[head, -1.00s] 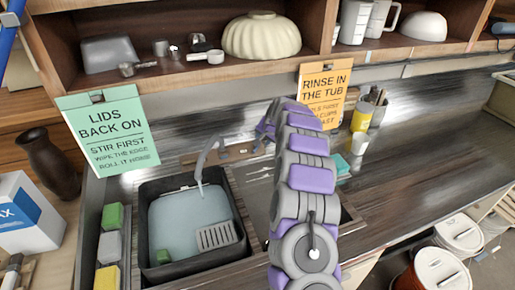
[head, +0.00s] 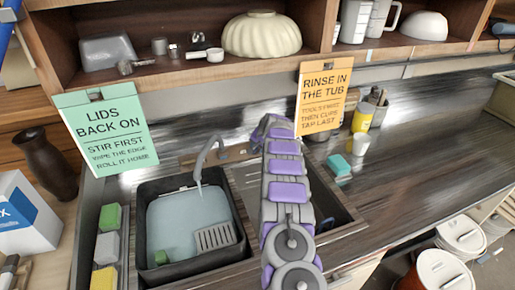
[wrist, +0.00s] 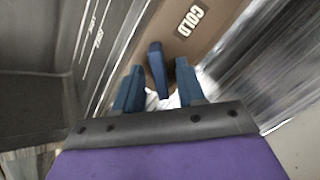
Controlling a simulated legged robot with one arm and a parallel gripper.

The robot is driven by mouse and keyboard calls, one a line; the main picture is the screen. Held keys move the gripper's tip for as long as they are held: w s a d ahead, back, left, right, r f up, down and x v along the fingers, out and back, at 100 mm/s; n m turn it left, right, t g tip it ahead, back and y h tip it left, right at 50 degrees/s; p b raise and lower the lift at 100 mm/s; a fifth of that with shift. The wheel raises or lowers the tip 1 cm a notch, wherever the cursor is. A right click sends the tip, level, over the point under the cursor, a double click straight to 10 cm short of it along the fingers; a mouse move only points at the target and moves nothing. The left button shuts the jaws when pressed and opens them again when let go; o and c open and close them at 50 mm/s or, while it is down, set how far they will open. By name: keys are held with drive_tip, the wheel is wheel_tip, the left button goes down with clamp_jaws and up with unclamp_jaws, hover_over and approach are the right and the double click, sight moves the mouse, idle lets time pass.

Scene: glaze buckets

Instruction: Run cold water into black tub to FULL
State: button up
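The black tub (head: 143,225) sits in the left sink basin in the head view, holding pale blue water (head: 188,217) below its rim. A COLD label (wrist: 191,20) is just beyond. In the head view my arm hides most of the gripper behind the sinks. No FULL mark is readable.
A grey grate (head: 215,237) and a green block (head: 161,257) are in the tub. Sponges (head: 108,247) line its left side. Two signs (head: 105,132) (head: 325,95) hang under the shelf. A yellow cup (head: 362,118) and teal sponge (head: 339,164) stand right. The right counter is mostly clear.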

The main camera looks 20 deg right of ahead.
drive_tip(key=shift+f, duration=0.1)
clamp_jaws()
idle(0.4)
drive_tip(key=shift+m+p, duration=0.3)
drive_tip(key=shift+p, duration=0.1)
drive_tip(key=shift+m+p, duration=0.7)
drive_tip(key=shift+p, duration=0.45)
drive_tip(key=shift+m+p, duration=1.2)
drive_tip(key=shift+p, duration=0.05)
drive_tip(key=shift+m+t+p, duration=0.3)
drive_tip(key=shift+m+p, duration=1.15)
drive_tip(key=shift+m, duration=0.55)
drive_tip(key=shift+f, duration=0.1)
